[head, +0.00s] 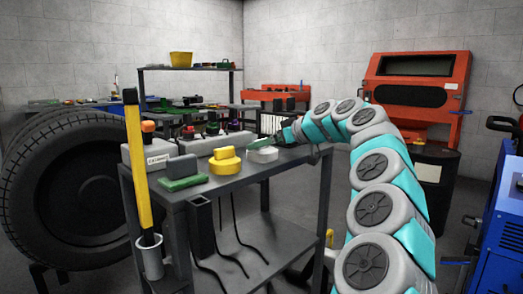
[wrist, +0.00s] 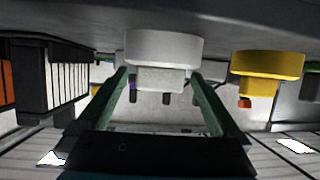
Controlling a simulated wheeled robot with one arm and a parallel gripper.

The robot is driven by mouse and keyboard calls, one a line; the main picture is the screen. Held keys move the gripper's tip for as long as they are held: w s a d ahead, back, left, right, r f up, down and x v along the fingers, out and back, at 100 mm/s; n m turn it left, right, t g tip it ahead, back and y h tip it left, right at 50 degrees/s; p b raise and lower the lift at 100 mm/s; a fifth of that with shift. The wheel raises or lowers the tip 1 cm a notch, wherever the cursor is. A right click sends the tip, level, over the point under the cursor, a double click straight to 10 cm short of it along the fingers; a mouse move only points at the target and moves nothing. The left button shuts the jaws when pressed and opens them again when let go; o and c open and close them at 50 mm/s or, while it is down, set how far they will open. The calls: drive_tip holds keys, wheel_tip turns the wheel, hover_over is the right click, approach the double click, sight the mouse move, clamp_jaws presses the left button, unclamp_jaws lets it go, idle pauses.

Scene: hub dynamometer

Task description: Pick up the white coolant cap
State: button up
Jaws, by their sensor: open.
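The white coolant cap (head: 262,155) lies near the right part of the dark cart top in the head view. In the wrist view, which looks upside down, the cap (wrist: 163,47) has a wide disc and a narrower round part. My gripper (head: 268,142) is at the cap from its right and far side. In the wrist view my gripper (wrist: 160,76) is open, with one green finger on each side of the narrower part. I cannot tell whether the fingers touch it.
A yellow cap (head: 224,162) sits just left of the white one; it also shows in the wrist view (wrist: 268,68). A green block (head: 183,183), a labelled grey box (head: 158,158) and a yellow-handled pole (head: 138,165) are further left. A large tyre (head: 75,190) stands beside the cart.

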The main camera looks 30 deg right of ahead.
drive_tip(key=x, duration=0.4)
drive_tip(key=shift+w+a+f, duration=0.15)
drive_tip(key=c, duration=1.1)
